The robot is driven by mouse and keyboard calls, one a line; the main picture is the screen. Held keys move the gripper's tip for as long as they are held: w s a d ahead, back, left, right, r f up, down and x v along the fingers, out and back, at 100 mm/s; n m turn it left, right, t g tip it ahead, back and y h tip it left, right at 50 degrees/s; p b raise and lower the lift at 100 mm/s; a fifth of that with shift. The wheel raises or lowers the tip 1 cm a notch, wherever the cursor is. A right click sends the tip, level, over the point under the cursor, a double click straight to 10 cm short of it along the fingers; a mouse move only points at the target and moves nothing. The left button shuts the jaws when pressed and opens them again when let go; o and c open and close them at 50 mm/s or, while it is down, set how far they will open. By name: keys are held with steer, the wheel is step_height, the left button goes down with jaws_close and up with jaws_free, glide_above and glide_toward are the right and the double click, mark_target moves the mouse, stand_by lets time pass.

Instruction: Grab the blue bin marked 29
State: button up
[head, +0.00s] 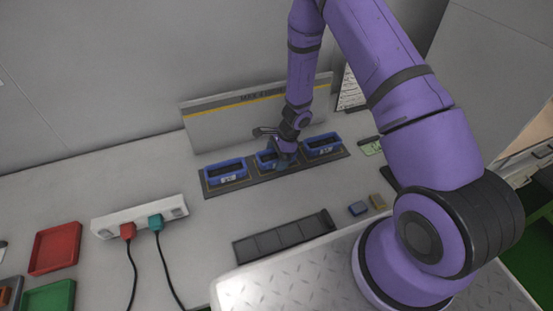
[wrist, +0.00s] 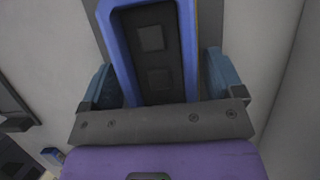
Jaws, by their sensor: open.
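Three blue bins stand in a row on a dark mat: a left bin (head: 226,181), a middle bin (head: 262,161) and a right bin (head: 323,153) in the head view. Each visible label is too small to read, so I cannot tell which is marked 29. My gripper (head: 283,163) is down at the middle bin and partly hides it. In the wrist view, a blue bin (wrist: 190,50) with a dark inside lies between the two open fingers of my gripper (wrist: 163,80), one on each side. I cannot tell whether the fingers touch its walls.
A grey panel with a yellow stripe (head: 225,121) stands right behind the bins. A white power strip (head: 140,215) with two plugs lies at the left. A dark slotted tray (head: 285,237) lies in front. Red (head: 55,248) and green (head: 48,297) trays are at far left.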

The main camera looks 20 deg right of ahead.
steer(key=shift+f, duration=0.25)
stand_by(0.5)
steer(key=c, duration=1)
